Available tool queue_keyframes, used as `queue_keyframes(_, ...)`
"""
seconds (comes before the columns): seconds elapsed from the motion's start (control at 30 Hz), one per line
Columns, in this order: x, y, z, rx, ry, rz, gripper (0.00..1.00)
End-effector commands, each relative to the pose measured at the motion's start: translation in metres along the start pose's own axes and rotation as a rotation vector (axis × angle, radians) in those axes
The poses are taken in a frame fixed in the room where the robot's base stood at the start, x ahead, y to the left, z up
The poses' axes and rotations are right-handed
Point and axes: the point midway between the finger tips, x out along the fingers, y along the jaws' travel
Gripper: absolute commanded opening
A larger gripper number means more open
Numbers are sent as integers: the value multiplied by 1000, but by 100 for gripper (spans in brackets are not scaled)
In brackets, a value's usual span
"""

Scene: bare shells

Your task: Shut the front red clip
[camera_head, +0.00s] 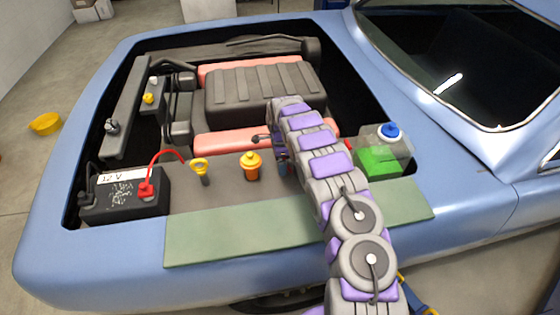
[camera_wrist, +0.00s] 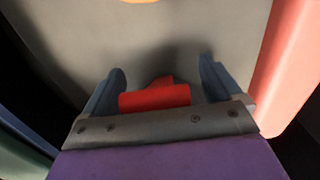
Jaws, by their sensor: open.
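A red clip (camera_wrist: 155,97) shows in the wrist view, low in the middle, partly hidden behind the front edge of my gripper. A smaller red part rises behind its right half; I cannot tell whether the clip is open or shut. My gripper (camera_wrist: 162,70) is open, with one blue-grey finger on each side of the clip. I cannot tell whether either finger touches it. In the head view my gripper (camera_head: 283,166) is low over the engine bay, right of the orange cap (camera_head: 251,166), mostly hidden by my arm. The clip between the fingers cannot be made out there.
The black battery (camera_head: 125,198) with a red cable clamp (camera_head: 146,189) and a yellow dipstick handle (camera_head: 199,164) are to the left. A reservoir with a blue cap (camera_head: 389,131) is right of my arm. A green mat (camera_head: 240,238) covers the near car edge.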

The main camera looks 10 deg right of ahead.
Motion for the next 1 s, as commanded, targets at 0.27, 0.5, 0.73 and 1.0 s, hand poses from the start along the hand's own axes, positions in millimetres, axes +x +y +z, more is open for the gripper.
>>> queue_keyframes(0.27,0,0,0,0,-1,0,69)
queue_keyframes(0.5,0,-1,-1,0,-1,-1,46)
queue_keyframes(0.73,0,-1,-2,1,0,-1,24)
queue_keyframes(1.0,-2,-1,-4,3,-21,0,19)
